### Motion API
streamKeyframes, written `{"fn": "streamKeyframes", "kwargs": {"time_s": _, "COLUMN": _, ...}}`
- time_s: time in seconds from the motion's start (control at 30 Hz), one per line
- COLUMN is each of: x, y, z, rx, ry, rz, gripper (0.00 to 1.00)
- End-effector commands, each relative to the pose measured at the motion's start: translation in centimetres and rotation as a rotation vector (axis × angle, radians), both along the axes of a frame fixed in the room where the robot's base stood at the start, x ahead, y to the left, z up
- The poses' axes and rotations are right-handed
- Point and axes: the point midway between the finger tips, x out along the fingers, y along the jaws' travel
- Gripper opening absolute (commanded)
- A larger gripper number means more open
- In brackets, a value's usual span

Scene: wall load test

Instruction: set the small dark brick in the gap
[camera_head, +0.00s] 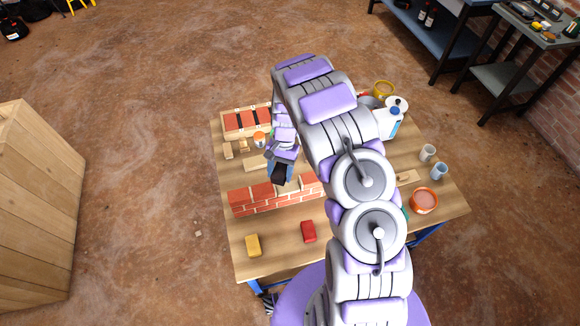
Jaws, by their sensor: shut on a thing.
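A low red brick wall (262,203) with pale mortar stands on the wooden table (290,240). Its top row has a gap (290,188) between the raised bricks on the left and right. My gripper (281,178) is just above and behind this gap, pointing down. It is shut on a small dark thing, which looks like the small dark brick (280,173). The fingertips are small and partly hidden, and I cannot tell whether the brick touches the wall.
A yellow block (253,245) and a red block (308,231) lie in front of the wall. A wooden box (232,123) with dark red bricks stands at the back left. Cups (439,171), an orange bowl (424,201) and a white bottle (392,122) are on the right.

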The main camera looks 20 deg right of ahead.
Motion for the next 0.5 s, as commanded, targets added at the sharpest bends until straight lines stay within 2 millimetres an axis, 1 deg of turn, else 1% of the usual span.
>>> {"fn": "streamKeyframes", "kwargs": {"time_s": 0.03, "x": 0.1, "y": -0.1, "z": 0.1, "rx": 0.003, "ry": 0.004, "rz": -0.109, "gripper": 0.29}}
{"fn": "streamKeyframes", "kwargs": {"time_s": 0.1, "x": 0.4, "y": -0.3, "z": -0.4, "rx": 0.004, "ry": 0.007, "rz": -0.288, "gripper": 0.29}}
{"fn": "streamKeyframes", "kwargs": {"time_s": 0.2, "x": 0.9, "y": -0.7, "z": -1.1, "rx": 0.004, "ry": 0.004, "rz": -0.527, "gripper": 0.29}}
{"fn": "streamKeyframes", "kwargs": {"time_s": 0.3, "x": 1.0, "y": -1.3, "z": -1.8, "rx": 0.003, "ry": 0.005, "rz": -0.719, "gripper": 0.29}}
{"fn": "streamKeyframes", "kwargs": {"time_s": 0.4, "x": 1.2, "y": -1.7, "z": -2.4, "rx": 0.002, "ry": 0.003, "rz": -0.85, "gripper": 0.29}}
{"fn": "streamKeyframes", "kwargs": {"time_s": 0.5, "x": 1.2, "y": -2.0, "z": -2.7, "rx": 0.002, "ry": 0.0, "rz": -0.927, "gripper": 0.29}}
